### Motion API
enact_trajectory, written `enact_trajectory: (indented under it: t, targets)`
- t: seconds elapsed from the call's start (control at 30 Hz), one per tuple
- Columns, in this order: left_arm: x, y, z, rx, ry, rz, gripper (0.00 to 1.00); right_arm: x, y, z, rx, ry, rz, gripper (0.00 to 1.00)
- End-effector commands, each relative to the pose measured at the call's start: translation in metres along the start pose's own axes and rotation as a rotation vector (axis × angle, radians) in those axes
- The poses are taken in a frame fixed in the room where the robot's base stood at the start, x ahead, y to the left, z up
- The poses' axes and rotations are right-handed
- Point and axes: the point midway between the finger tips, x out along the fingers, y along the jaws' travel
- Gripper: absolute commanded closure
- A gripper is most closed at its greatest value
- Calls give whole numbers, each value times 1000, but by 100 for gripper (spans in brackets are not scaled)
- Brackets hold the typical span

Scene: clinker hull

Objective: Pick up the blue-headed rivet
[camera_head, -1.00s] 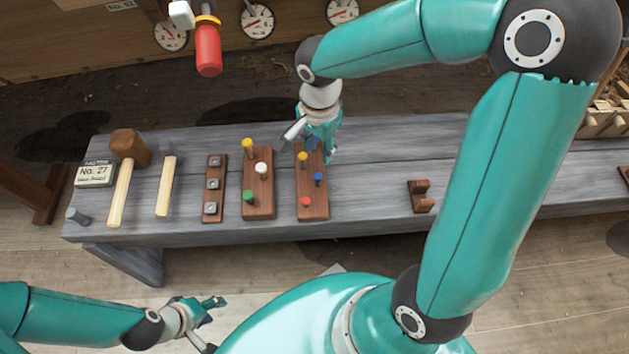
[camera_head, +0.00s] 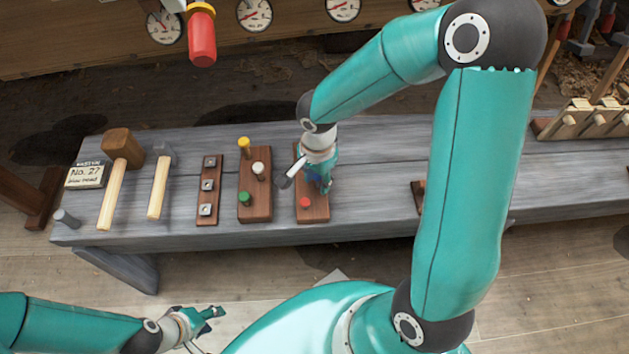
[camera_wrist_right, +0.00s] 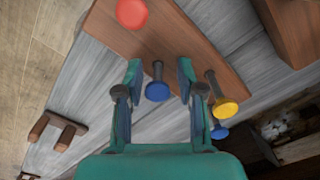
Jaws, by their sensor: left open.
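The blue-headed rivet (camera_wrist_right: 157,91) stands in the right-hand wooden rivet block (camera_head: 313,214). In the right wrist view its head and shank show in the gap between the fingers of my right gripper (camera_wrist_right: 160,74). That gripper is open, and neither finger visibly touches the rivet. In the head view my right gripper (camera_head: 319,183) is over the block and largely hides the rivet. A second blue round shape (camera_wrist_right: 218,131) shows beside the right finger, partly hidden. My left gripper (camera_head: 208,329) is open and empty in front of the bench, at lower left.
A yellow rivet (camera_wrist_right: 227,108) stands close to my right finger; a red rivet (camera_head: 305,203) is at the block's near end. Another block (camera_head: 257,208) holds yellow, white and green rivets. Mallet (camera_head: 123,145) and hammer (camera_head: 160,185) lie left.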

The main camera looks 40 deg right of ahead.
Motion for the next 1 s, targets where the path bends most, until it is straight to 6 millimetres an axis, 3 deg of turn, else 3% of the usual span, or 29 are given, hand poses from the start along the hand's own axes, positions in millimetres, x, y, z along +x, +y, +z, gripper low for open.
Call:
enact_trajectory:
  t: [0.17, 0.4, 0.77, 1.0]
  targets:
    - [0, 0, 0, 0, 0, 0, 55, -1, 0, 0, 1, 0, 0, 64]
    - [0, 0, 0, 0, 0, 0, 55, -1, 0, 0, 1, 0, -1, 100]
    - [-1, 0, 0, 0, 0, 0, 55, -2, 0, 0, 0, 1, -1, 100]
    - [-7, 3, 0, 0, 0, 0, 55, -20, -1, -1, 2, 2, -4, 100]
